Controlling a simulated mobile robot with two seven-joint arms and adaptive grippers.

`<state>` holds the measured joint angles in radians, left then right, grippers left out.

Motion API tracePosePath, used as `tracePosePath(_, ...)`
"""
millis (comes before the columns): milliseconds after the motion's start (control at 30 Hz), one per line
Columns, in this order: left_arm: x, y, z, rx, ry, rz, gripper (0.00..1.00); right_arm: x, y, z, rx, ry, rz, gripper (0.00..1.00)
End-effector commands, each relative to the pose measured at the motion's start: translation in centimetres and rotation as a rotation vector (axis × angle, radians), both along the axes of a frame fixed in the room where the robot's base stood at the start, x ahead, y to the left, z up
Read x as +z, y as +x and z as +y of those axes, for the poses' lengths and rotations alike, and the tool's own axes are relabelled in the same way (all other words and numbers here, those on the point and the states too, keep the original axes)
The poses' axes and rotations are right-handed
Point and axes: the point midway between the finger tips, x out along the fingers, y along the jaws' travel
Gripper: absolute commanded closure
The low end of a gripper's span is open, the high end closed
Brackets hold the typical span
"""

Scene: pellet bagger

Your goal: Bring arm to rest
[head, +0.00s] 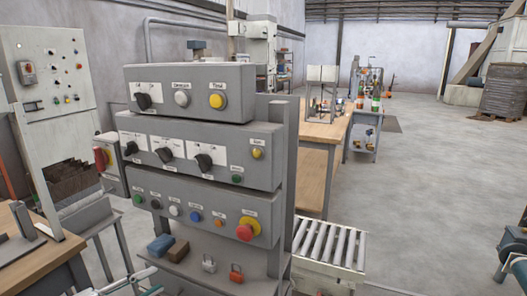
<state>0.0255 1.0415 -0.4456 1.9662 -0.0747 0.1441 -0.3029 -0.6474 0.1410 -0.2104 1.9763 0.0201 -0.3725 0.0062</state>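My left gripper (135,283) shows only in part at the bottom edge of the head view, left of centre. It is low, in front of the control stand and beside the wooden bench; most of it is cut off by the frame. I cannot tell whether its fingers are open or shut. The grey control stand (205,150) has three stacked panels with knobs, coloured buttons and a red mushroom button (245,232) on a yellow base.
The stand's lower shelf holds a blue block (160,245), a brown block (178,250), a grey padlock (209,263) and a red padlock (236,272). A wooden bench (40,262) is at lower left. A roller conveyor (328,243) stands right of the stand. Open floor (430,190) lies to the right.

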Motion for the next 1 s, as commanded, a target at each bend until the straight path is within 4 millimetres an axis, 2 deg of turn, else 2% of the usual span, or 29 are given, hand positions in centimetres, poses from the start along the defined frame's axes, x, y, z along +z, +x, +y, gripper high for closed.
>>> tracePosePath(33,-2.3,-0.9,-1.1,0.038,-0.069,0.06,0.74,0.1,0.0,0.1,-0.002,0.003,0.0,0.6)
tracePosePath(267,-11.7,-5.6,-4.2,0.243,-0.323,0.333,0.74,0.5,0.1,0.2,-0.003,0.007,-0.002,0.6)
tracePosePath(367,-15.7,-8.5,-5.2,0.35,-0.423,0.462,0.74,0.6,0.1,0.2,-0.003,0.007,-0.002,0.6)
tracePosePath(500,-20.9,-13.4,-6.5,0.509,-0.551,0.641,0.74,0.7,0.1,0.2,-0.003,0.008,-0.002,0.6)
tracePosePath(600,-23.8,-16.7,-7.2,0.611,-0.62,0.749,0.74,0.7,0.1,0.2,-0.004,0.008,0.0,0.6)
tracePosePath(700,-25.7,-19.4,-7.7,0.687,-0.669,0.828,0.74,0.6,0.0,0.2,-0.004,0.008,0.002,0.6)
tracePosePath(800,-26.9,-21.0,-8.0,0.735,-0.695,0.875,0.74,0.5,-0.1,0.1,-0.003,0.008,0.004,0.6)
tracePosePath(1000,-27.4,-21.7,-8.1,0.755,-0.705,0.895,0.74,0.4,-0.1,0.1,-0.004,0.008,0.007,0.6)
